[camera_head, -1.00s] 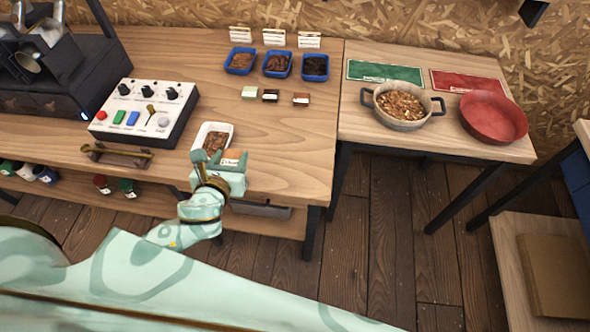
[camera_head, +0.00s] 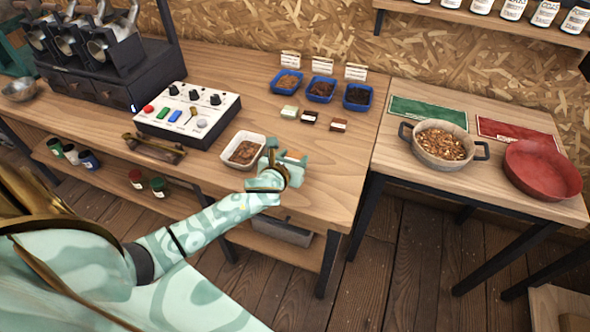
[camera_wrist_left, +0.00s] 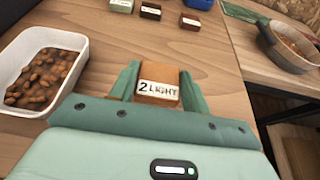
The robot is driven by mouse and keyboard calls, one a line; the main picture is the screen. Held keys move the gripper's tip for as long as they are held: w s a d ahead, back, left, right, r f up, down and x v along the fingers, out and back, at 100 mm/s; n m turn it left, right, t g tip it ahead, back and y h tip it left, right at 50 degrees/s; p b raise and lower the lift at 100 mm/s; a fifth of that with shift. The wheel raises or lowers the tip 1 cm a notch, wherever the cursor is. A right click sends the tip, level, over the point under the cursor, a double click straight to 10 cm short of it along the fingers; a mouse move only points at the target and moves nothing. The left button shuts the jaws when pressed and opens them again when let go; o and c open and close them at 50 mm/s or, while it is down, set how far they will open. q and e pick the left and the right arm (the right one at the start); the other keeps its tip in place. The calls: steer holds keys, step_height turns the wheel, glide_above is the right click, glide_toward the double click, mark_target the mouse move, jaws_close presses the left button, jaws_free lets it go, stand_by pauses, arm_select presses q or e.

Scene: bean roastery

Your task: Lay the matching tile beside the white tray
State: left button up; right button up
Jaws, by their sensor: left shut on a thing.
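The white tray (camera_head: 222,156) sits near the front edge of the long bench and holds brown beans. My left gripper (camera_head: 283,162) is just right of it, shut on an orange-brown tile (camera_head: 296,156). In the left wrist view the tile (camera_wrist_left: 158,92) is between both fingers, and its white label reads "2 LIGHT". The tray (camera_wrist_left: 66,88) is left of the gripper there, with a gap of bare wood. I cannot tell whether the tile touches the bench. A pale green tile (camera_head: 289,112), a dark brown tile (camera_head: 309,117) and a reddish-brown tile (camera_head: 338,125) lie farther back. My right gripper is not in view.
Blue trays of beans (camera_head: 321,90) stand behind the loose tiles, with white cards behind them. A control box (camera_head: 190,112) is left of the white tray. A pot (camera_head: 440,146) and a red bowl (camera_head: 541,170) stand on the side table. Bare bench (camera_head: 340,175) lies right of the gripper.

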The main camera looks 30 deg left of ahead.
arm_select(q)
steer(key=shift+w+f, duration=0.25)
steer(key=shift+f, duration=0.05)
step_height(320, 180, down, 4)
steer(key=b, duration=0.2)
steer(key=shift+w+a+r+b, duration=0.1)
steer(key=shift+w+b, duration=0.05)
steer(key=shift+b, duration=0.2)
steer(key=shift+r, duration=0.25)
steer(key=shift+f, duration=0.15)
steer(key=o, duration=1)
